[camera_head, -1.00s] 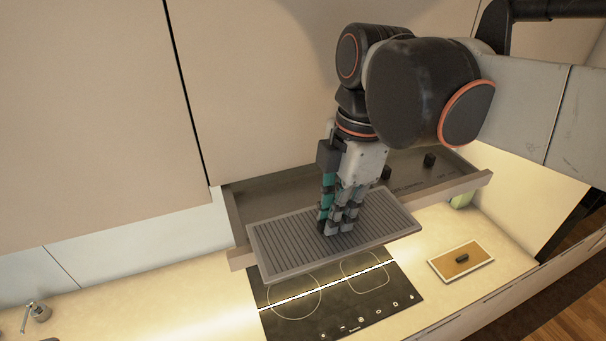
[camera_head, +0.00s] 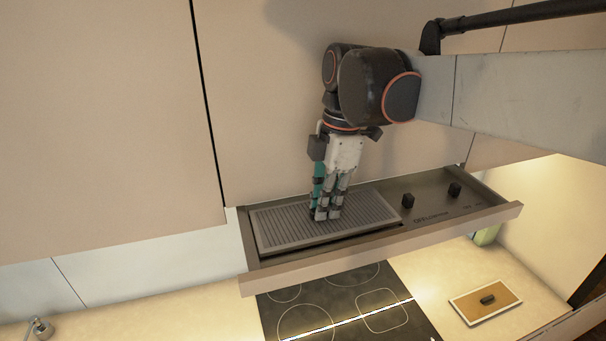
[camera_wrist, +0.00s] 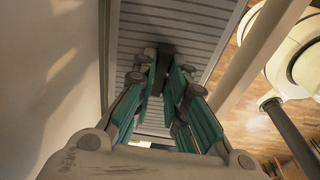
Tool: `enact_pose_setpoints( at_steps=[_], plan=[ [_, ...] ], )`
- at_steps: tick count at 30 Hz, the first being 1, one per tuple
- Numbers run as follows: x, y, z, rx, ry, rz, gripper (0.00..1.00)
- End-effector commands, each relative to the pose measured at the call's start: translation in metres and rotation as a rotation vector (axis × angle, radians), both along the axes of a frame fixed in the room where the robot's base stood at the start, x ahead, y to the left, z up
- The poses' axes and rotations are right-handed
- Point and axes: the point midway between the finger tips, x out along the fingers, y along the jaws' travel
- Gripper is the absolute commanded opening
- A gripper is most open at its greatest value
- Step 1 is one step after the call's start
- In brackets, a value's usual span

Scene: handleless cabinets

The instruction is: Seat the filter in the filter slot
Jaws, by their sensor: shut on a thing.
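The filter (camera_head: 285,227) is a grey ribbed rectangular panel with a plain frame. It lies in the left part of the pulled-out hood drawer (camera_head: 440,226), where the filter slot is. Its near edge runs close along the drawer's front rail; I cannot tell whether it lies fully flush. My gripper (camera_head: 324,215) points down at the filter's middle, its fingers shut on a small dark grip. The wrist view shows the teal-sided fingers around that dark grip (camera_wrist: 160,52) against the ribbed surface (camera_wrist: 180,20). The slot's edges under the filter are hidden.
Two black knobs (camera_head: 408,201) stand on the drawer's right part. The drawer's front rail (camera_head: 380,254) overhangs a black cooktop (camera_head: 350,308). A tray with a dark object (camera_head: 486,300) lies on the counter at right. Tall cabinet fronts (camera_head: 300,100) rise behind.

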Motion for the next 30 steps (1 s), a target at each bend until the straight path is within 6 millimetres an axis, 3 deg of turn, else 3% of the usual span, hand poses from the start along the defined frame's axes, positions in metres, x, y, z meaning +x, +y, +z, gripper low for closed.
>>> enact_pose_setpoints(
  at_steps=[2, 14, 15, 17, 30],
  plan=[
    [0.0002, 0.0001, -0.0129, 0.0, 0.0, 0.0, 0.0],
    [0.0, 0.0, -0.0156, 0.0, 0.0, 0.0, 0.0],
    [0.0, 0.0, -0.0155, 0.0, 0.0, 0.0, 0.18],
    [0.0, 0.0, -0.015, 0.0, 0.0, 0.0, 0.31],
    [-0.0001, 0.0, -0.0105, 0.0, 0.0, 0.0, 0.33]
  ],
)
